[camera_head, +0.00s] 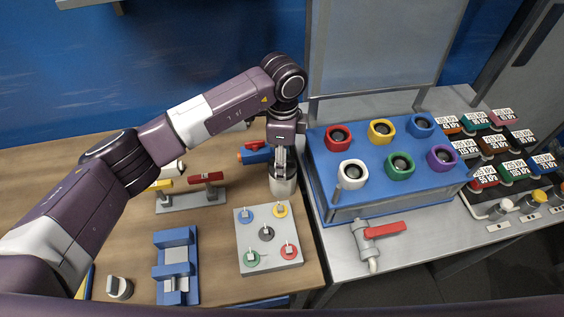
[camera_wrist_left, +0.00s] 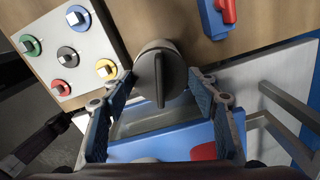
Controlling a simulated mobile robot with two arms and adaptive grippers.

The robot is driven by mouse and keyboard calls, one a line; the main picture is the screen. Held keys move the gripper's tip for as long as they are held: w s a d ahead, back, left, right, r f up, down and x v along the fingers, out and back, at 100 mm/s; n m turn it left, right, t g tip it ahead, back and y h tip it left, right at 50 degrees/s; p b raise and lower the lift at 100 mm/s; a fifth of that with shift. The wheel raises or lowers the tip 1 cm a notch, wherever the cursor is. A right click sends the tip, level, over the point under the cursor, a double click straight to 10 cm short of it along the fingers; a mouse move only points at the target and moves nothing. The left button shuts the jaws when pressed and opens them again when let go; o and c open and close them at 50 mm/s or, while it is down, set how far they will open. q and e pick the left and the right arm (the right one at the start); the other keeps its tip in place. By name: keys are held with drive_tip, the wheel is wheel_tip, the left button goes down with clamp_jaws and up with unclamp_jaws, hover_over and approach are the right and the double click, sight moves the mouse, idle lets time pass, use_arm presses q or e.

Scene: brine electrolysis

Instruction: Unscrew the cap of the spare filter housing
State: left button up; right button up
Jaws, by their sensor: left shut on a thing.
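The housing under my left gripper, a pale round body (camera_head: 283,186), stands on the wooden table beside the blue box. In the left wrist view its grey round cap (camera_wrist_left: 150,62) has a raised dark ridge across the top. My left gripper (camera_head: 282,166) points down over it and is shut on the cap; in the wrist view its fingers (camera_wrist_left: 160,97) flank the cap. The cap's seating and thread are hidden. A similar small pale piece with a grey ridged top (camera_head: 118,288) stands at the front left. My right gripper is out of view.
A board with coloured knobs (camera_head: 268,262) lies close in front of the housing. The blue box (camera_head: 330,206) with coloured rings is just right. A blue cradle (camera_head: 176,240) and a red-and-yellow-handled rack (camera_head: 190,202) are left. A red-handled valve (camera_head: 366,240) stands front right.

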use_arm(q)
drive_tip(key=shift+n, duration=0.9)
drive_tip(key=shift+r, duration=0.1)
drive_tip(key=shift+n+p, duration=0.45)
drive_tip(key=shift+n, duration=0.45)
drive_tip(key=shift+r+p, duration=2)
drive_tip(key=shift+r, duration=0.95)
